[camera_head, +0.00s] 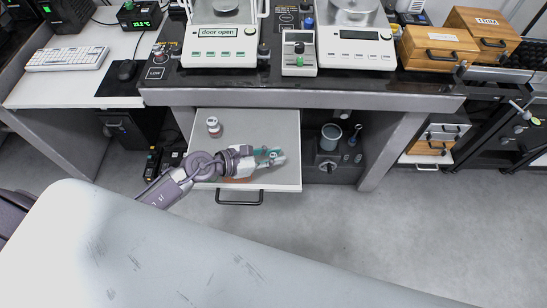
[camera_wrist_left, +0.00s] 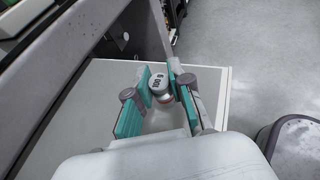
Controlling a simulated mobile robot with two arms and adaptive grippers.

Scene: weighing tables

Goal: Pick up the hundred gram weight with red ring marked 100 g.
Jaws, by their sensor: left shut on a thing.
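A small silver weight (camera_wrist_left: 158,83) shows in the left wrist view, with a dark number on its top, which I cannot read surely, and a reddish ring (camera_wrist_left: 165,98) low on its side. My left gripper (camera_head: 272,156) is over the open drawer, and its teal pads (camera_wrist_left: 160,90) are shut on this weight. In the head view the fingers mostly hide the held weight. A second silver weight (camera_head: 214,126) with a reddish band stands in the drawer at the back left, apart from the gripper. My right gripper is not in view.
The white drawer (camera_head: 285,128) is pulled out under the dark weighing table (camera_head: 420,88). Two balances (camera_head: 222,45) (camera_head: 356,48) stand on the table. A grey cup (camera_head: 331,136) is on a unit right of the drawer. Open floor (camera_head: 330,215) lies in front.

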